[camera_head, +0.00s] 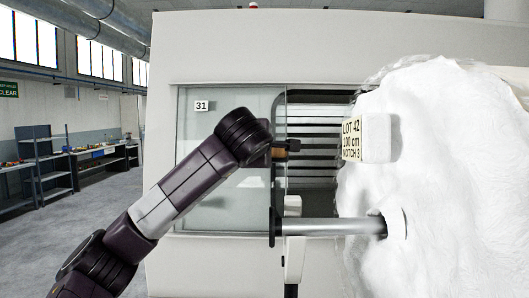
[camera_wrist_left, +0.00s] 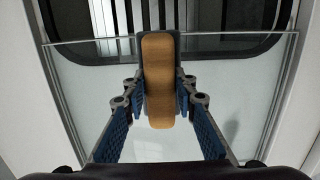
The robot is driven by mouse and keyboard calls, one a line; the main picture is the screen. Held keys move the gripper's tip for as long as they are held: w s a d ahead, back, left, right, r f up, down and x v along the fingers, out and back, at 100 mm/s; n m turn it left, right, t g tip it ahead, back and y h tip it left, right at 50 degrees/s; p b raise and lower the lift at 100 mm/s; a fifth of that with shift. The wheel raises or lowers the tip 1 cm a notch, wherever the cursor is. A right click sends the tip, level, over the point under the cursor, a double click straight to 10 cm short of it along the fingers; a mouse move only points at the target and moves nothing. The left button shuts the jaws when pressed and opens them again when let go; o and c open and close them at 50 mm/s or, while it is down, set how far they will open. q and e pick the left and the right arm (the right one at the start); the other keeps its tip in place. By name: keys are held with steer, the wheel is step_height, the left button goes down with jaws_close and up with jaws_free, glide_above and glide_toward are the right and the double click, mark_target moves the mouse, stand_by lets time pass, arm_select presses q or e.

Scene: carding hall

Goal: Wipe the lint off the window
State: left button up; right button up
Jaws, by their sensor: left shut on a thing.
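The glass window (camera_head: 232,212) is a pale, clear pane in the front of a cream machine, with a "31" label at its upper left. It also shows in the left wrist view (camera_wrist_left: 165,146), hazy and pale; I cannot make out separate lint on it. My left gripper (camera_head: 288,147) is in front of the window's right edge. In the left wrist view my left gripper (camera_wrist_left: 160,95) is shut on a wooden-backed block (camera_wrist_left: 158,82) with a grey underside. I cannot tell whether the block touches the glass. My right gripper is not in view.
A big white fibre roll (camera_head: 450,190) on a steel bar (camera_head: 330,227) stands close on the right, with a "LOT 42" tag (camera_head: 351,139). Dark slats (camera_head: 320,125) show beside the pane. Shelves (camera_head: 45,160) stand far left; the floor there is clear.

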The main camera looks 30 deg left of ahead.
arm_select(q)
steer(key=v, duration=0.1)
steer(key=b+v, duration=0.1)
steer(key=v, duration=0.3)
steer(key=shift+d, duration=0.35)
steer(key=b+v, duration=0.1)
steer(key=v, duration=0.2)
steer(key=shift+d+r, duration=0.1)
steer(key=shift+d, duration=0.15)
steer(key=shift+w+a, duration=0.1)
stand_by(0.3)
